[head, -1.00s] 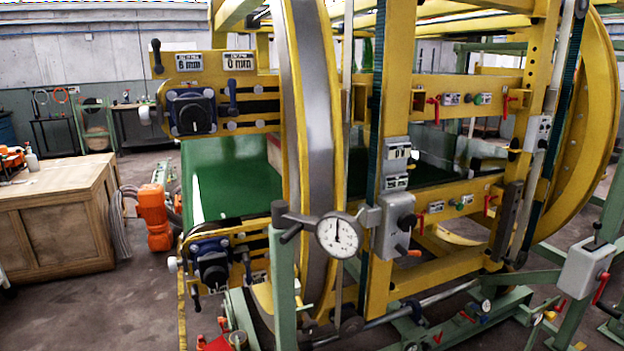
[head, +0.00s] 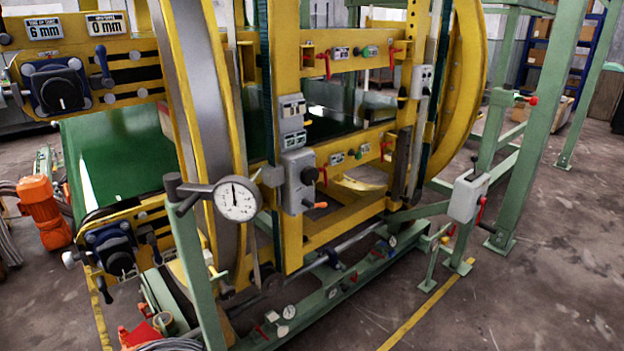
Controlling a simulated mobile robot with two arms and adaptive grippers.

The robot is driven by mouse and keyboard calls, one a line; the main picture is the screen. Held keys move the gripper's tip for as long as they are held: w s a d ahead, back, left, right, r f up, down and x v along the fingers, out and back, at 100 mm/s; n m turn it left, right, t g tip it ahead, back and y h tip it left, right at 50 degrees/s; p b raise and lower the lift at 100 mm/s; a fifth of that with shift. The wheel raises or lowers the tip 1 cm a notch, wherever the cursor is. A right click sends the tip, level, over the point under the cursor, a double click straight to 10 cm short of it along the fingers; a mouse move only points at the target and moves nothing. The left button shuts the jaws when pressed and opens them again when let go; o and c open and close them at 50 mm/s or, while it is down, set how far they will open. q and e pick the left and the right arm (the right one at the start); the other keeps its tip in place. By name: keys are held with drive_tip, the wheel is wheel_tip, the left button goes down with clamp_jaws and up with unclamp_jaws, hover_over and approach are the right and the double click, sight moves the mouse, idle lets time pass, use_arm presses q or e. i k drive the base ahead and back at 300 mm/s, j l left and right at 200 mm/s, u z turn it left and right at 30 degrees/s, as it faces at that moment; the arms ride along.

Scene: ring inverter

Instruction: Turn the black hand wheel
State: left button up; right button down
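No large black hand wheel stands out clearly in the head view. A round black knob (head: 62,93) sits on a blue housing at the upper left of the yellow ring machine (head: 295,60). A second black knob (head: 119,262) sits on a similar blue housing at the lower left. I cannot tell which of these is the hand wheel. Neither of my grippers is in view.
A dial gauge (head: 238,199) on a green post (head: 195,265) stands in front of the machine. Green rails with small gauges run along the floor. Green frame posts (head: 535,140) stand at the right. The concrete floor (head: 530,300) at the lower right is clear.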

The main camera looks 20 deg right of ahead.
sight(309, 177)
drive_tip(key=i+j+z, duration=0.1)
drive_tip(key=j, duration=0.25)
drive_tip(key=i+j, duration=0.2)
drive_tip(key=j, duration=0.2)
drive_tip(key=i+j+z, duration=0.15)
drive_tip(key=j, duration=0.2)
drive_tip(key=z, duration=0.7)
